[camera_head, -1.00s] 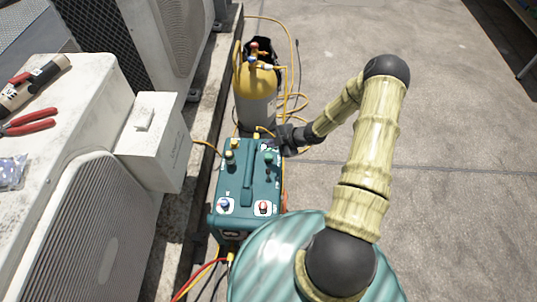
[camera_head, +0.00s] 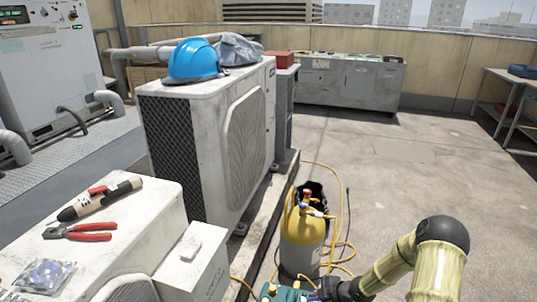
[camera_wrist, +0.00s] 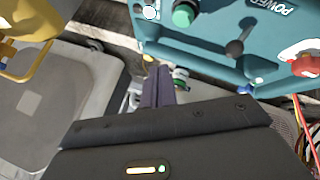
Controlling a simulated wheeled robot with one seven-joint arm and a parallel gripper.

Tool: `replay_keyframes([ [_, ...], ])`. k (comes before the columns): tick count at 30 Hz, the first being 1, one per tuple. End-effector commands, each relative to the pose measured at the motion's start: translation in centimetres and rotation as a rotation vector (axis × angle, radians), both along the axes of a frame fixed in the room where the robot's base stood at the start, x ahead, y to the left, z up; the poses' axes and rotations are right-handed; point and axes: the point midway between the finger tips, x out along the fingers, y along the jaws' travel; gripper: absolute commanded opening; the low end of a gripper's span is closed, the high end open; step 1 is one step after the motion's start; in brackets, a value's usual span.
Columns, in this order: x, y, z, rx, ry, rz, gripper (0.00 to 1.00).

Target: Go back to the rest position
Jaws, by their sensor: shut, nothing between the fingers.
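My gripper (camera_wrist: 158,88) shows in the wrist view with its dark fingers together and nothing between them. They point toward the edge of a teal machine (camera_wrist: 205,55) with a green knob, a black toggle, a red knob and a POWER label. Whether the fingers touch it I cannot tell. In the head view my gripper (camera_head: 328,289) is low in the picture, beside the machine's top (camera_head: 283,293), which is mostly cut off by the lower edge. My arm reaches in from the lower right, bent at a black joint.
A yellow-topped cylinder (camera_head: 303,240) with hoses stands just beyond my gripper. Condenser units line the left; one bears a blue helmet (camera_head: 193,61), a nearer one red pliers (camera_head: 80,231). A table (camera_head: 508,90) stands at far right. The floor at right is clear.

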Motion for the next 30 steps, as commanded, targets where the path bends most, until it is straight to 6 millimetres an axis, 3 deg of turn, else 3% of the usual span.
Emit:
replay_keyframes([
  [8, -1.1, -1.5, 6.6, -0.132, 0.186, -0.265, 0.00],
  [14, -3.2, -2.2, 11.9, -0.187, 0.285, -0.512, 0.00],
  [24, -9.2, -1.8, 20.7, -0.162, 0.407, -0.975, 0.00],
  [30, -13.7, -0.7, 24.7, -0.073, 0.478, -1.231, 0.00],
])
